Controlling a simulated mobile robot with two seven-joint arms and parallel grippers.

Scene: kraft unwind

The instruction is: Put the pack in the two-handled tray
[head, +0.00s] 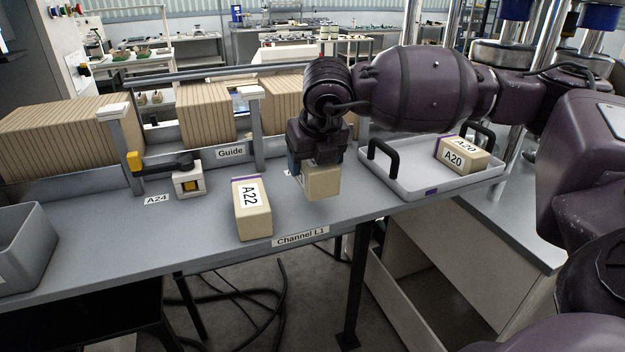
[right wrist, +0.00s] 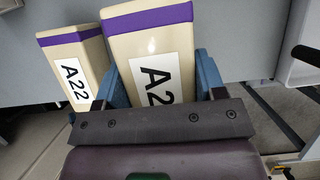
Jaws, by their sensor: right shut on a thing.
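My right gripper (head: 318,165) points down over the grey bench and is shut on a tan pack (head: 322,184). In the right wrist view the held pack (right wrist: 150,60) has a purple band and a label starting "A2"; the jaw covers the rest. A second pack, labelled A22 (head: 253,222), stands on the bench to the left of the held one; it also shows in the right wrist view (right wrist: 68,58). The white two-handled tray (head: 434,190) with black handles is right of my right gripper. A pack labelled A20 (head: 462,154) lies in it. My left gripper is not seen.
A guide rail with posts and rows of tan packs (head: 60,135) runs along the back. A grey bin (head: 22,250) is at far left. The tray's left part is clear.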

